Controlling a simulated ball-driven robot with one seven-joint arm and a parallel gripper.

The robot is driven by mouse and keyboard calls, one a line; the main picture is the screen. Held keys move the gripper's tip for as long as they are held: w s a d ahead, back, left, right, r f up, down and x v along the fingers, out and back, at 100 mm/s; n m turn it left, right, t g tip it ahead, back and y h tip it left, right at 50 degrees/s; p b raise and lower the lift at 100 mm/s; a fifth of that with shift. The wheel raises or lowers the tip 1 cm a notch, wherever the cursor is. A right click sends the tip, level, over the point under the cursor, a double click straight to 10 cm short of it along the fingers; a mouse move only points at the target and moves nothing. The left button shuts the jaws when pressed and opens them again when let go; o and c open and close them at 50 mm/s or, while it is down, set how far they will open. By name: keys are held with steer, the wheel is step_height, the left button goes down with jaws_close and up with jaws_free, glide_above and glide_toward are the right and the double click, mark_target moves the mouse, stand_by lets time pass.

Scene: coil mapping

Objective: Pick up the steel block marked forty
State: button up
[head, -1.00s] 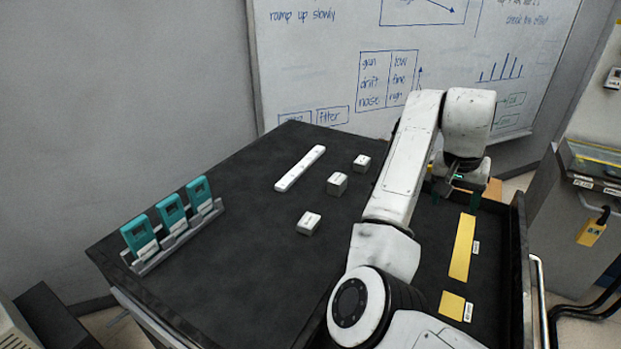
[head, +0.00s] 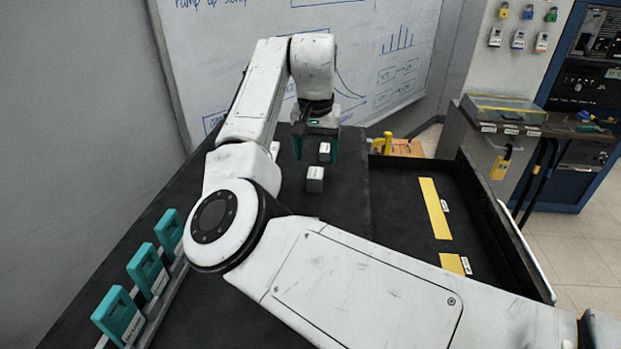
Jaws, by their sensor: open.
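Two small steel-grey blocks with white labelled tops show on the black bench top in the head view: a farther block (head: 324,153) and a nearer, larger-looking block (head: 315,180). Their markings are too small to read, so I cannot tell which is forty. My gripper (head: 316,154) is open and empty, with its teal fingers pointing down. In the picture the farther block shows between the fingers; the height of the fingers above it is unclear. The nearer block stands in front of the fingers. The third block seen earlier is hidden behind my arm.
A white piece (head: 274,149), likely the long bar's end, shows beside my arm. Teal devices (head: 147,270) stand in a rack at the left. A black tray (head: 392,215) with yellow patches (head: 435,208) lies at right. A whiteboard (head: 370,45) is behind.

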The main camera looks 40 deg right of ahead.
mark_target(315, 173)
steer(key=shift+w+d+f+p, duration=0.1)
steer(key=shift+f+p, duration=0.25)
steer(key=shift+f, duration=1.4)
steer(key=shift+w+d+f+p, duration=0.1)
steer(key=shift+f+p, duration=0.2)
steer(key=shift+f, duration=1.45)
steer(key=shift+c, duration=0.2)
steer(key=c, duration=1.1)
steer(key=shift+r, duration=0.1)
